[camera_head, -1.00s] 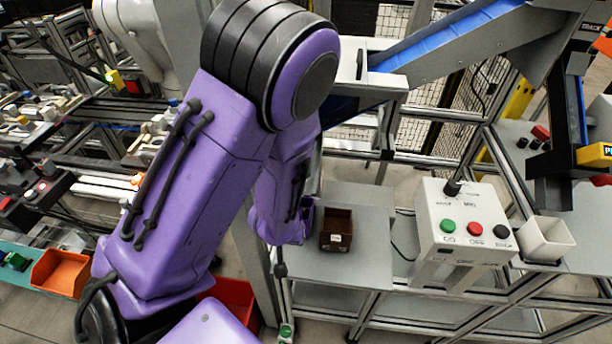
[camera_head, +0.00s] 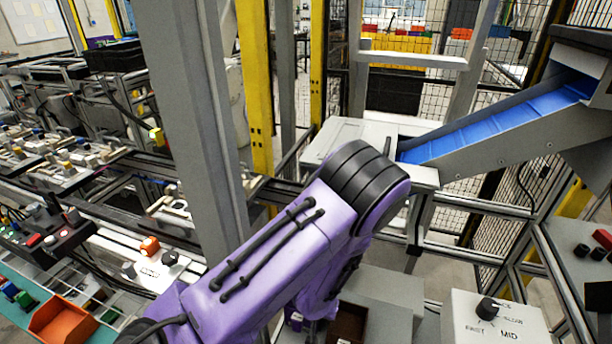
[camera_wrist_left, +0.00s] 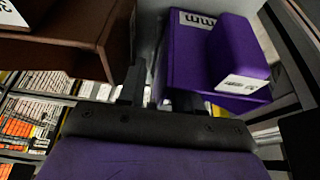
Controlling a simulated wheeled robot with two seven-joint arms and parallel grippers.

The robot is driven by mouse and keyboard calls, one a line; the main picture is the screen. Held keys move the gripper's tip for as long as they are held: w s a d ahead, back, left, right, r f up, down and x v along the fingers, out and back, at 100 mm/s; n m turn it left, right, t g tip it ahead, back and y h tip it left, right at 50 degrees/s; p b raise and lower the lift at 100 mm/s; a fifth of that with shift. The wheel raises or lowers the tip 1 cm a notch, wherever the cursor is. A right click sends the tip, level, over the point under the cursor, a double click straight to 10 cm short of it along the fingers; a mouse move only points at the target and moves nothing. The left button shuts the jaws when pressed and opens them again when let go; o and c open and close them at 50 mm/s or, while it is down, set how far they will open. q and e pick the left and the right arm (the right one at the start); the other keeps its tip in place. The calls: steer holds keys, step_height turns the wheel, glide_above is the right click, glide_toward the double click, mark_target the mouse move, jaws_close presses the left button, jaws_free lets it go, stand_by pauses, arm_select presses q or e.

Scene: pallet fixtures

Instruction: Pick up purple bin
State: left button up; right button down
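The purple bin (camera_wrist_left: 192,62) with white labels fills the upper middle of the left wrist view, next to a brown bin (camera_wrist_left: 88,40). My left gripper (camera_wrist_left: 158,92) is at the purple bin's near edge. One black finger stands in the gap between the two bins, with a small space beside the purple bin; the other is partly hidden by that bin. The fingers are apart, and I see no firm hold. In the head view my purple left arm hides the gripper, and only a sliver of the purple bin (camera_head: 296,321) shows at the bottom. My right gripper is out of view.
The brown bin (camera_head: 347,324) also shows in the head view, on a grey shelf (camera_head: 385,292). A white control box (camera_head: 497,322) stands to the right. A blue conveyor chute (camera_head: 500,125) slopes above, and a grey post rises behind my arm. An orange bin (camera_head: 62,318) is lower left.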

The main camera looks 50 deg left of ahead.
arm_select(q)
steer(key=shift+x, duration=0.95)
jaws_close()
steer(key=shift+r, duration=0.15)
